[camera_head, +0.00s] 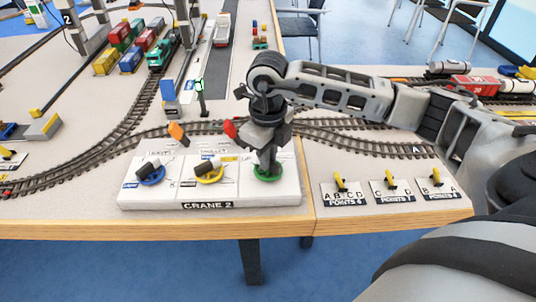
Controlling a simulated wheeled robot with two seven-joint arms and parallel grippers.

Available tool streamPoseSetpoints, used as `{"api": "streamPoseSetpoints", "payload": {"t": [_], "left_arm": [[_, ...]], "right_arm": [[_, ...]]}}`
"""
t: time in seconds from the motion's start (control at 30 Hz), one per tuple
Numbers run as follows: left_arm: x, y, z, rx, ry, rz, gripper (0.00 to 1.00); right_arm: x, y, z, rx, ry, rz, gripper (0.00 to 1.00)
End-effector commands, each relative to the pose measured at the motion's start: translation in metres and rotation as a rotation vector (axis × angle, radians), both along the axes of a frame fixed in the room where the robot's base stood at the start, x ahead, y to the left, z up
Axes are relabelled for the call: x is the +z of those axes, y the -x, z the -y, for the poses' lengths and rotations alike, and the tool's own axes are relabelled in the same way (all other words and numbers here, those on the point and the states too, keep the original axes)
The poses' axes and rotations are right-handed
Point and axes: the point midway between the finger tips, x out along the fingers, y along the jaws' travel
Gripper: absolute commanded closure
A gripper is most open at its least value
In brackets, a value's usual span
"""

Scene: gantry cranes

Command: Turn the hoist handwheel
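The crane control panel (150,201), marked "CRANE 2", lies at the table's front edge. It carries a blue handwheel (153,180), a yellow handwheel (212,177) labelled for the trolley, and a green handwheel (268,176) at its right end. The label beside the green wheel is hidden by my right gripper (267,166). My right arm comes in from the right, and this gripper points down at the green wheel's middle, covering its hub. The fingers look close together, but whether they are shut on the hub is hidden. My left gripper is not in view.
Points levers (341,180) stand in a row right of the panel. Curved track (95,158) runs behind it. An orange block (178,133) and a red one (230,129) are close behind the panel. A green locomotive (164,54) and container wagons stand at the back left.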

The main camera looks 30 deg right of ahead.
Motion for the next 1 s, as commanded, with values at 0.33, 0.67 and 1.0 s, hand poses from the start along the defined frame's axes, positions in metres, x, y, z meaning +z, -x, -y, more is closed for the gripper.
{"api": "streamPoseSetpoints", "payload": {"t": [0.33,0.67,1.0], "left_arm": [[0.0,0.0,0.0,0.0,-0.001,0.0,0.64],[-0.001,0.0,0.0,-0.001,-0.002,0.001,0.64],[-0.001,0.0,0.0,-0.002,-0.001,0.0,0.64]], "right_arm": [[0.001,0.0,0.0,-0.002,0.0,0.001,0.67],[0.047,-0.002,0.0,-0.002,-0.002,0.008,0.67],[0.127,-0.001,0.0,-0.001,0.0,0.007,0.67]]}}
